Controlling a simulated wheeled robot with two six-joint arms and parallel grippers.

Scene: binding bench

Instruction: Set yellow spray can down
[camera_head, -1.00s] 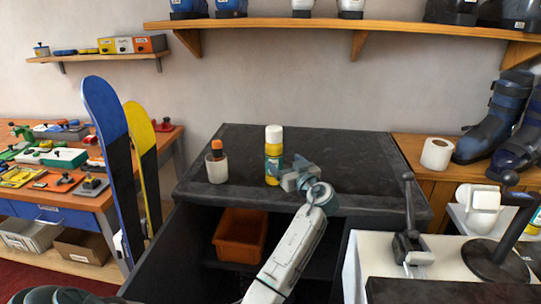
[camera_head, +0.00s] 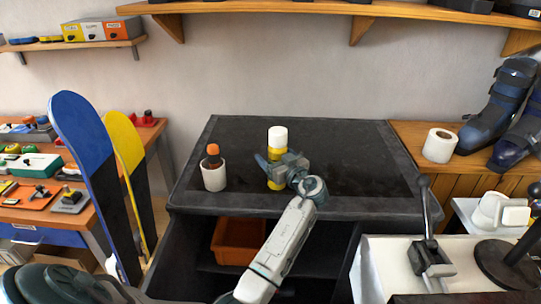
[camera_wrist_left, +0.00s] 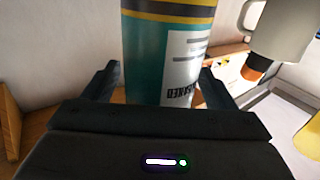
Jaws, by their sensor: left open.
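The yellow spray can (camera_head: 277,137), with a white cap and a teal band, stands upright on the dark bench top (camera_head: 345,150). My left gripper (camera_head: 268,168) is open at the can's body, its fingers at about mid-height and covering part of it. In the left wrist view the can (camera_wrist_left: 160,50) appears between the two open fingers (camera_wrist_left: 158,88), with a white label showing. I cannot tell whether a finger touches it. My right gripper is not in view.
An orange bin (camera_head: 238,241) sits in the shelf below. The bench top right of the can is clear. A paper roll (camera_head: 440,146) stands further right.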

